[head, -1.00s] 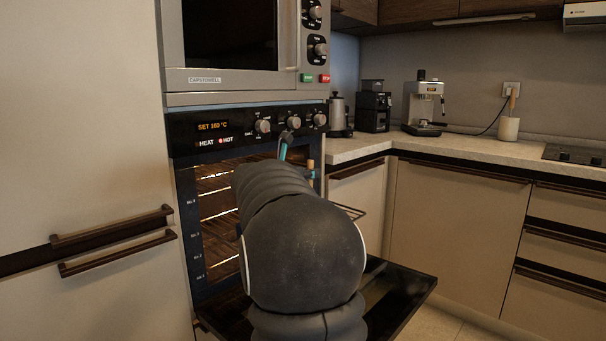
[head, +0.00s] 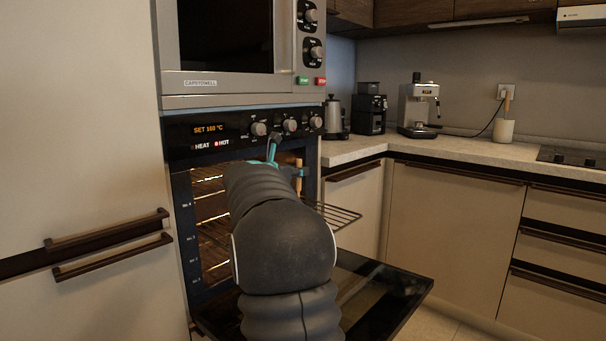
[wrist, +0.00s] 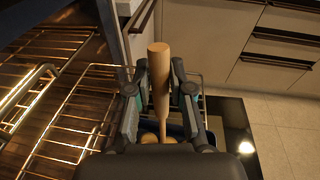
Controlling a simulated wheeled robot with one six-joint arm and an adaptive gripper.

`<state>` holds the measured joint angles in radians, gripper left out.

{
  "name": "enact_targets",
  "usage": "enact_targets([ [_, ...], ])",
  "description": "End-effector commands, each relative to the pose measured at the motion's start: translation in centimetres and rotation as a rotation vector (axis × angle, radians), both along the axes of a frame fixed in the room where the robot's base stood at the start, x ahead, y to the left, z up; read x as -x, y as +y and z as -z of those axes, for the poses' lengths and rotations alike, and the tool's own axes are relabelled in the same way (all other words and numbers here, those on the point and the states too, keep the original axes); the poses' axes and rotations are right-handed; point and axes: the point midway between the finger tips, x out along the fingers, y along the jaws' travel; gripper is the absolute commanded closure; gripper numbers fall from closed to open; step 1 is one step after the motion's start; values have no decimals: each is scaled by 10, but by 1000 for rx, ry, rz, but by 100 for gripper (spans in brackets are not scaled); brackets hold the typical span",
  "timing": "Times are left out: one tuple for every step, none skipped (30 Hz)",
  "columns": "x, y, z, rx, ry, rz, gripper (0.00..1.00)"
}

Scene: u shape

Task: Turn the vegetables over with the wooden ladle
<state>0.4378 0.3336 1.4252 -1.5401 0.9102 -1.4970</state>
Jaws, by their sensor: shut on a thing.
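My gripper (wrist: 160,95) is shut on the light wooden handle of the ladle (wrist: 158,65), which stands upright between the fingers in the wrist view. The ladle's lower end is hidden behind my gripper. In the head view the ladle (head: 299,176) shows just right of my teal-marked gripper (head: 278,165), at the mouth of the open oven. Below the handle in the wrist view are small tan rounded shapes (wrist: 150,138) beside something dark blue. I cannot tell for sure whether these are the vegetables or part of the ladle.
The oven (head: 215,230) is open, its door (head: 385,290) folded down. A wire rack (head: 338,214) sticks out from it; more racks (wrist: 55,125) lie left in the wrist view. The oven display reads HOT. A counter (head: 440,148) with appliances stands right; floor is clear beyond the door.

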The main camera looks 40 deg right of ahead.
Motion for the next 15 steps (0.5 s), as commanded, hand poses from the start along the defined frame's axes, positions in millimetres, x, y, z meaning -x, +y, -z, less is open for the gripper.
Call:
enact_targets([
  [-3, 0, 0, 1, -1, 0, 100],
  [-4, 0, 0, 1, -1, 0, 100],
  [-4, 0, 0, 0, -1, 0, 100],
  [-5, 0, 0, 0, -1, 0, 100],
  [-5, 1, 0, 0, 0, 0, 100],
  [-5, 1, 0, 0, -1, 0, 100],
  [-4, 3, 0, 0, -1, 0, 100],
  [-3, 4, 0, 1, -1, 0, 100],
  [-2, 7, 0, 1, -1, 0, 100],
  [-1, 9, 0, 0, -2, -1, 100],
  [1, 11, 0, 1, -1, -1, 100],
  [2, 14, 1, 0, -1, -1, 100],
  [3, 15, 1, 0, -1, -1, 100],
  [4, 18, 0, 0, -1, -1, 100],
  [6, 20, 0, 0, -2, -1, 100],
])
